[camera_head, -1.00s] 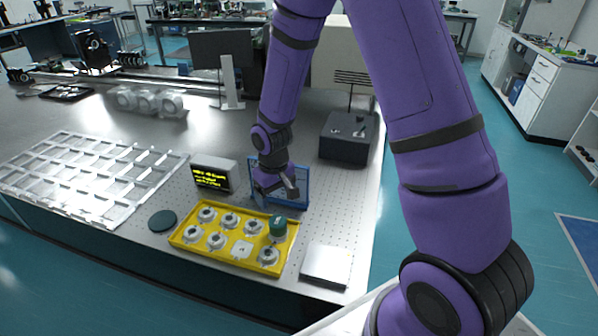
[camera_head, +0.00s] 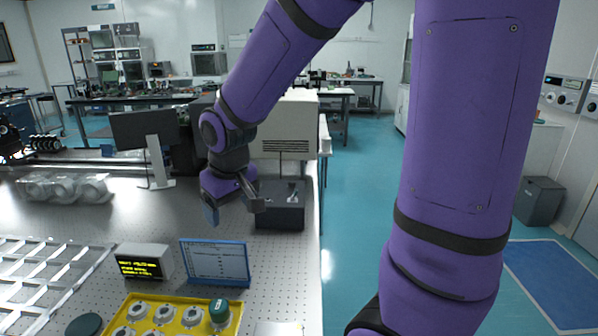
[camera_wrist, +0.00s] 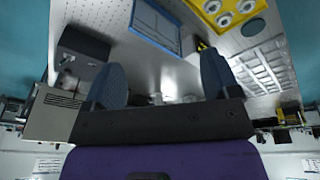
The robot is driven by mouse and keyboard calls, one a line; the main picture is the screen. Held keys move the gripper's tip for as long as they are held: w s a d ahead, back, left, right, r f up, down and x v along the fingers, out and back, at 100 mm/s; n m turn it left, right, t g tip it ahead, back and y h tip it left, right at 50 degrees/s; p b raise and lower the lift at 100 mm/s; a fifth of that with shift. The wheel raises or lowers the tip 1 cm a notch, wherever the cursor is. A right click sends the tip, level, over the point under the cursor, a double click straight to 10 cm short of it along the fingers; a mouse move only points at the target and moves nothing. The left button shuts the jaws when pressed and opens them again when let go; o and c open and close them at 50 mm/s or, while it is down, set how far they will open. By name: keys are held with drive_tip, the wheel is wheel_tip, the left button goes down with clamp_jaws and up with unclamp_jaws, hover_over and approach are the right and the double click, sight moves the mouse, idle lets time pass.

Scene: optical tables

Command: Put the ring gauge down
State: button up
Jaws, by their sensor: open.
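Several round silver pieces with holes, ring-gauge-like, sit in the yellow tray (camera_head: 182,297) at the bottom of the head view. I cannot tell which one is the ring gauge. A green-topped piece (camera_head: 219,312) stands at the tray's right end. My gripper (camera_head: 232,208) is open, with nothing seen between its fingers, above the table beyond the blue-framed panel. In the wrist view the two finger pads of my gripper (camera_wrist: 163,78) stand wide apart. The tray shows at the top of that view, well away from the fingers.
A blue-framed panel (camera_head: 216,262) and a small display box (camera_head: 144,262) stand behind the tray. A dark box (camera_head: 281,212) is right of my gripper, and a monitor (camera_head: 146,130) stands behind left. White grid racks (camera_head: 45,270) lie at left. Perforated tabletop between is clear.

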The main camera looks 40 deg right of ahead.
drive_tip(key=s+d+r+t, duration=0.1)
drive_tip(key=s+r, duration=0.5)
drive_tip(key=s, duration=0.3)
drive_tip(key=s+d+r+m+t, duration=0.1)
drive_tip(key=s+r, duration=0.5)
drive_tip(key=s, duration=0.2)
drive_tip(key=shift+s+d+r+t, duration=0.3)
drive_tip(key=shift+s+d+r, duration=0.05)
